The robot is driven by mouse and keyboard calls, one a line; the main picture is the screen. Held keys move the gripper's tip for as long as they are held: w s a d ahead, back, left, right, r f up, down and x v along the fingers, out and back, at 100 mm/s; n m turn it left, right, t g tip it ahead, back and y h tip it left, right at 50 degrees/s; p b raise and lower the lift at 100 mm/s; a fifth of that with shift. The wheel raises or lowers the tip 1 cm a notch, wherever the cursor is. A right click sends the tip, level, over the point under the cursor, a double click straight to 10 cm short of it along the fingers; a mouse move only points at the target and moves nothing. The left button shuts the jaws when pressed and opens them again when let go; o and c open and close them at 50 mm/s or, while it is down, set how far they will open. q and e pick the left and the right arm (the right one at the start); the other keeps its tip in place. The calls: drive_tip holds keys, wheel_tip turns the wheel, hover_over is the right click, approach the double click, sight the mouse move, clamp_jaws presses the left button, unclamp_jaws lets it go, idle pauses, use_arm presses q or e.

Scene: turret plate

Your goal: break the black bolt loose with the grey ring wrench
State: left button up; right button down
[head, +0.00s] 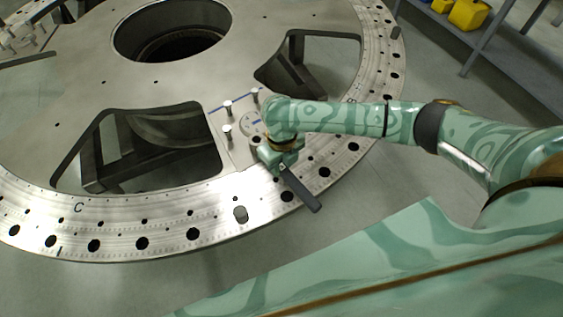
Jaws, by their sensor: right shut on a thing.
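My right gripper (279,163) is low over the front rim of the big metal turret plate (120,218). It is shut on the grey ring wrench (302,191), whose dark handle sticks out toward the lower right, past the plate's edge. The ring end of the wrench is hidden under my gripper and wrist. I cannot make out the black bolt; whether the ring sits on it cannot be seen. My left gripper is not in view.
Several pale upright pins (228,130) stand on a small plate (236,150) left of my right wrist. The turret plate has large openings. Shelving (500,50) with yellow bins (467,14) is at upper right.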

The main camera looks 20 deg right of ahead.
drive_tip(key=shift+f, duration=0.25)
idle(0.5)
drive_tip(key=shift+w+d+f+n+b, duration=0.1)
drive_tip(key=shift+w+d+n+b, duration=0.25)
drive_tip(key=shift+d+n, duration=0.45)
drive_tip(key=shift+w+d+n+b, duration=0.25)
drive_tip(key=shift+w+d+n, duration=0.05)
drive_tip(key=shift+d+n, duration=0.45)
idle(0.4)
drive_tip(key=shift+w+d+n+b, duration=0.35)
drive_tip(key=shift+d+n, duration=0.1)
drive_tip(key=shift+n, duration=0.2)
drive_tip(key=shift+w+d+n+b, duration=0.3)
drive_tip(key=shift+d+n, duration=0.1)
drive_tip(key=shift+n, duration=0.2)
drive_tip(key=shift+w+d+n, duration=0.15)
drive_tip(key=shift+d+n, duration=0.05)
drive_tip(key=shift+n, duration=0.1)
drive_tip(key=shift+w+d+b, duration=0.2)
drive_tip(key=shift+w+b, duration=0.05)
drive_tip(key=shift+b, duration=0.1)
drive_tip(key=shift+n, duration=0.3)
drive_tip(key=shift+p, duration=0.7)
